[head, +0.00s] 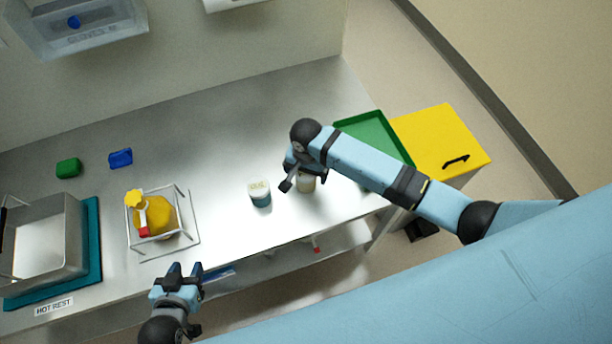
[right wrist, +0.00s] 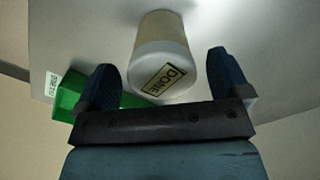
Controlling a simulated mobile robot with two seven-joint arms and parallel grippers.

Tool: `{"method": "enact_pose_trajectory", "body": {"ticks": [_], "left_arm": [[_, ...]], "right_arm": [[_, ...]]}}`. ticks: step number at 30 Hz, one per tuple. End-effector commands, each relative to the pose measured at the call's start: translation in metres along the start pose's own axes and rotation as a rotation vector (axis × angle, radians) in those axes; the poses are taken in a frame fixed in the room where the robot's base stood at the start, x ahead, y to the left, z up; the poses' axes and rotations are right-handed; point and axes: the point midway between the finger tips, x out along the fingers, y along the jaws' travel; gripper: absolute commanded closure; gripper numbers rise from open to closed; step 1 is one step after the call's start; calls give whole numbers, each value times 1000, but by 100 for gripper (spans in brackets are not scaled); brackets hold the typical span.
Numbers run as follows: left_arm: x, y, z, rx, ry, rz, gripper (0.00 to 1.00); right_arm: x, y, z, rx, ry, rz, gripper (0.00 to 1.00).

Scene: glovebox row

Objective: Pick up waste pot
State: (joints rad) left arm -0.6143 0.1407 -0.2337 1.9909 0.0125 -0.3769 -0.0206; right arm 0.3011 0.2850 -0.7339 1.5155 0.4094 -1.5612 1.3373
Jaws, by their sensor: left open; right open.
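In the right wrist view a whitish pot (right wrist: 162,45) with a label reading DONE lies between the two spread fingers of my right gripper (right wrist: 170,85). No label reading waste is legible on either pot. My left gripper (head: 184,270) is open and empty at the bench's front edge.
A green tray (head: 372,127) lies to the right, beside a yellow-topped cabinet (head: 440,140). A wire rack (head: 186,213) holds a yellow bottle (head: 160,214). A steel basin (head: 40,240) sits on a teal mat at left. The bench's back middle is clear.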

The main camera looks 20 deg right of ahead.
Motion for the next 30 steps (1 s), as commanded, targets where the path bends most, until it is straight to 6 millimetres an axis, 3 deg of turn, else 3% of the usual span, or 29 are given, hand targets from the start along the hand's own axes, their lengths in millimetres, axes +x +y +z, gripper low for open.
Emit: {"method": "enact_pose_trajectory", "body": {"ticks": [6, 14, 17, 22, 30], "left_arm": [[-1, 0, -2, -1, 2, -1, 57], [-1, 0, -2, -1, 3, -2, 57], [-1, 0, -3, -1, 3, -2, 57], [-1, 0, -3, -2, 4, -2, 57], [-1, 0, -3, -2, 4, -1, 57]], "right_arm": [[28, -1, 1, 0, 0, 1, 5], [31, -1, 1, -1, 1, -1, 5], [31, -1, 1, -1, 0, -1, 24], [31, -1, 1, 0, 0, -1, 63], [30, -1, 1, 0, 1, -1, 63]]}}
